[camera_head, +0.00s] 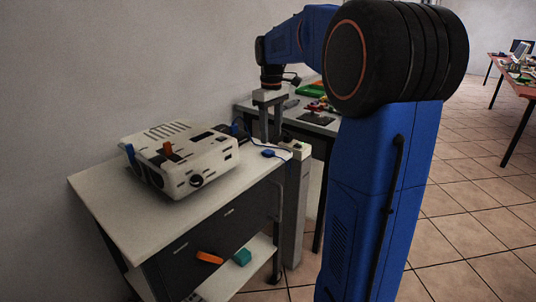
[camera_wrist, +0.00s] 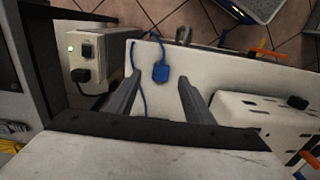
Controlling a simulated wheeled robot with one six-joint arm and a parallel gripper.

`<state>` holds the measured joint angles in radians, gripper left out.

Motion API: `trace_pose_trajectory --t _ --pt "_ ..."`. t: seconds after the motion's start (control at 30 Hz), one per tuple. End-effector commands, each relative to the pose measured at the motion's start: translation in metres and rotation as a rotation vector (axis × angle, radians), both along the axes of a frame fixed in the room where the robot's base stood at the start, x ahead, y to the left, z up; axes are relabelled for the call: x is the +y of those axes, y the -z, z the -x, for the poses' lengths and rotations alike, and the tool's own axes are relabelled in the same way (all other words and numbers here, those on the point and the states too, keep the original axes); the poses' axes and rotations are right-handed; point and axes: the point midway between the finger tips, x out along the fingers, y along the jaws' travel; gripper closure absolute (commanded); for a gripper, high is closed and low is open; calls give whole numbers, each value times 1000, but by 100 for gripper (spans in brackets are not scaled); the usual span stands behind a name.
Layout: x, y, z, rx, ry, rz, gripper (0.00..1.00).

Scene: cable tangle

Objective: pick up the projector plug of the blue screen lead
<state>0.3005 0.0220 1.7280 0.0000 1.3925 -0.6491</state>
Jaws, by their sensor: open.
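A blue plug (camera_head: 268,153) with a blue lead lies on the white cabinet top (camera_head: 110,205), right of the white projector (camera_head: 185,160). In the wrist view the plug (camera_wrist: 160,72) lies flat between my two fingers, and its lead (camera_wrist: 143,98) runs off beside it. My gripper (camera_head: 271,138) points down over this part of the top. It is open, with a finger on each side of the plug, not visibly touching it. Another blue piece (camera_head: 129,151) shows at the projector's left side. I cannot tell which blue end is the projector plug.
A pale post (camera_head: 298,195) with a green light stands against the cabinet's right edge; a black plug (camera_wrist: 81,75) sits in its socket. The projector (camera_wrist: 265,122) is close on the right in the wrist view. A cluttered table (camera_head: 313,122) stands behind.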

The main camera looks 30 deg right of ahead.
Motion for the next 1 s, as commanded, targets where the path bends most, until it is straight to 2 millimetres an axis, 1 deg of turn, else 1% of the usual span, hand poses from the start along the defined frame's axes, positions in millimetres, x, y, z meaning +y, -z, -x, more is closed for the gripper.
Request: trace_pose_trajectory --t 0.27,0.5,0.6,0.87,0.9,0.97,1.0 --pt "1 18 0 1 0 -1 52" --pt "3 50 0 1 0 -1 52" --pt "3 58 0 -1 0 0 52" --pt "3 61 0 -2 -1 0 52" --pt "3 61 0 -2 -1 0 55" --pt "3 61 0 -2 -1 0 69" --pt "3 61 0 -2 -1 0 79"
